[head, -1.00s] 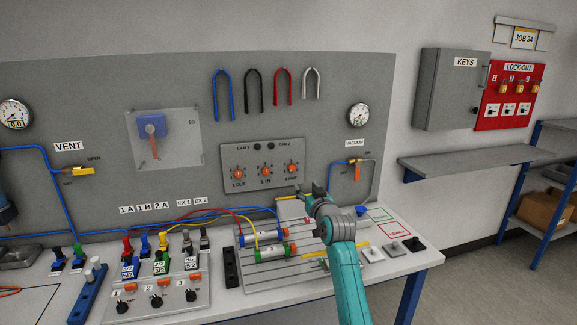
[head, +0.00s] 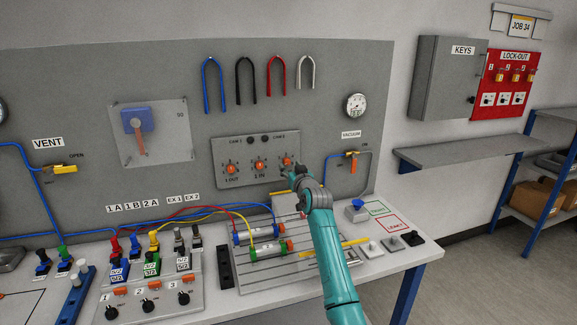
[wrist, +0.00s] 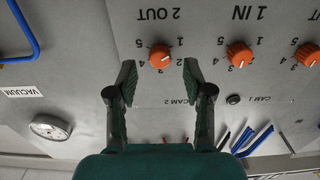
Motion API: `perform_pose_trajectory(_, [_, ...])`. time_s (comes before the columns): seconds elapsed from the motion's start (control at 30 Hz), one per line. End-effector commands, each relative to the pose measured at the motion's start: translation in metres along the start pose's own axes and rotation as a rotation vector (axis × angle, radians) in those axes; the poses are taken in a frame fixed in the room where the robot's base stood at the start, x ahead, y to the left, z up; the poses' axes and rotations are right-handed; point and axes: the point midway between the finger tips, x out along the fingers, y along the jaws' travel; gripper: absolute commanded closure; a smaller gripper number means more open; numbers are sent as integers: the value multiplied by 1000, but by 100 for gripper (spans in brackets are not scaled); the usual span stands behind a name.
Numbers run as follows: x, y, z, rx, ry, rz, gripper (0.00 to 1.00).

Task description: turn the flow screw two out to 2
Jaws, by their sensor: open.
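The flow screw 2 OUT is an orange knob (wrist: 160,56) on the grey panel, with small numbers around it. The wrist view shows it upside down, and I cannot read its setting for sure. My gripper (wrist: 158,72) is open, with its two dark green fingers on either side of the knob in that view. No contact shows, and the distance to the panel is hard to judge. In the head view the 2 OUT knob (head: 287,161) sits at the panel's right end, with my gripper (head: 287,172) just in front, partly covering it.
The 1 IN knob (wrist: 240,54) is beside 2 OUT, and the 1 OUT knob (head: 231,169) is at the panel's far end. Cylinders with hoses (head: 268,250) lie on the bench below.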

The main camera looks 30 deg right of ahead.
Motion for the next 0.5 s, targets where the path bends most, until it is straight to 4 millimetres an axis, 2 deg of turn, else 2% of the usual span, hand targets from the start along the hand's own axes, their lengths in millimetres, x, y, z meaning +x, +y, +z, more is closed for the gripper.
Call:
perform_pose_trajectory(0.2, [22,0,0,0,-1,-1,49])
perform_pose_trajectory(0.5, [30,0,0,0,0,0,49])
